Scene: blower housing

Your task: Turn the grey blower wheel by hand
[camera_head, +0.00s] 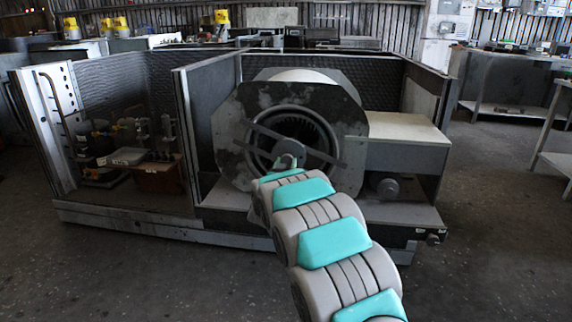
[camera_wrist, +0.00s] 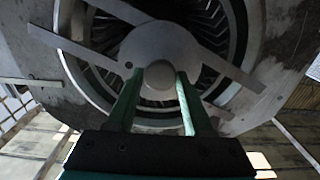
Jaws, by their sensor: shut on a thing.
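The grey blower wheel (camera_head: 308,128) sits in the round opening of the blower housing (camera_head: 232,120). In the wrist view the wheel's pale hub plate (camera_wrist: 160,42) has long flat arms crossing the opening, with dark fins behind. A round boss (camera_wrist: 160,76) stands out at the hub's middle. My gripper (camera_wrist: 158,80) has its two green fingers on either side of this boss, shut on it.
The housing stands in an open metal cabinet (camera_head: 140,217). A pale-topped box (camera_head: 405,130) and a motor (camera_head: 388,188) are to its right. Pumps and fittings (camera_head: 120,150) fill the left bay. The floor (camera_head: 490,230) at right is clear.

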